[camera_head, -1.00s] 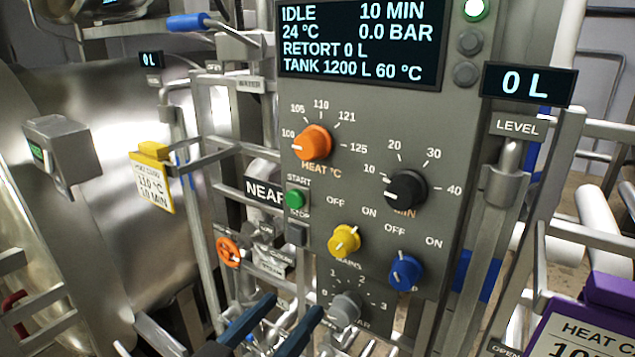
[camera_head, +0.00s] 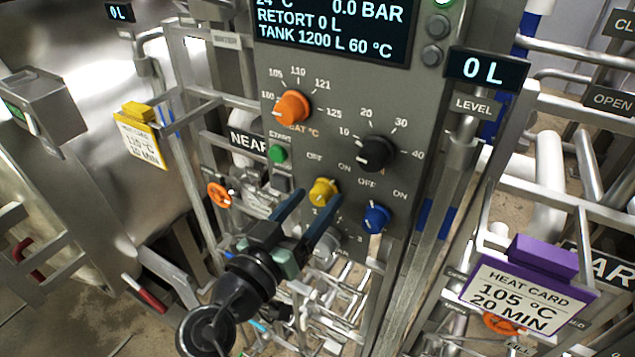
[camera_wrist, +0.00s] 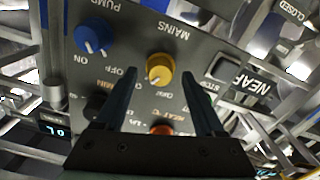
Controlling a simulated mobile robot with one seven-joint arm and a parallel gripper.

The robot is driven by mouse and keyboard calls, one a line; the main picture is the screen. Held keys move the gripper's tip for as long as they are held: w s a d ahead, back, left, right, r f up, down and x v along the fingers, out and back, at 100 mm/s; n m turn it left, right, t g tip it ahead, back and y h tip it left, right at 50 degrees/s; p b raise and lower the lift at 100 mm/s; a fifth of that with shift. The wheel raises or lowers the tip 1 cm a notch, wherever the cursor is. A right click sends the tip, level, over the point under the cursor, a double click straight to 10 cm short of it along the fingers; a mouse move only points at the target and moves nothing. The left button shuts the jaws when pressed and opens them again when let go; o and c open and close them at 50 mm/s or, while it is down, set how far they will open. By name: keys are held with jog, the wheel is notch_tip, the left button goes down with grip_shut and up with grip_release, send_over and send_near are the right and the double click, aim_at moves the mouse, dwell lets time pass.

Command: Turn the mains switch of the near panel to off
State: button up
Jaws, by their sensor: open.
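The mains switch is a yellow knob (camera_head: 323,191) low on the grey near panel (camera_head: 335,95). It also shows in the wrist view (camera_wrist: 160,69), under the upside-down MAINS label. Its pale mark points to the lower left in the wrist view, seemingly toward the ON side. My gripper (camera_head: 319,197) is open, its two dark fingers reaching up to the panel face around the knob's place. In the wrist view the knob lies between the fingertips of my gripper (camera_wrist: 158,75). Whether the fingers touch it I cannot tell.
The blue pump knob (camera_head: 376,219) is close to the right, the grey knob (camera_head: 322,238) just below is partly covered by my fingers. The orange heat knob (camera_head: 293,107) and black minutes knob (camera_head: 376,153) sit above. Pipes and rails flank the panel.

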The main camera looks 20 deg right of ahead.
jog(key=shift+x, duration=1.05)
grip_shut()
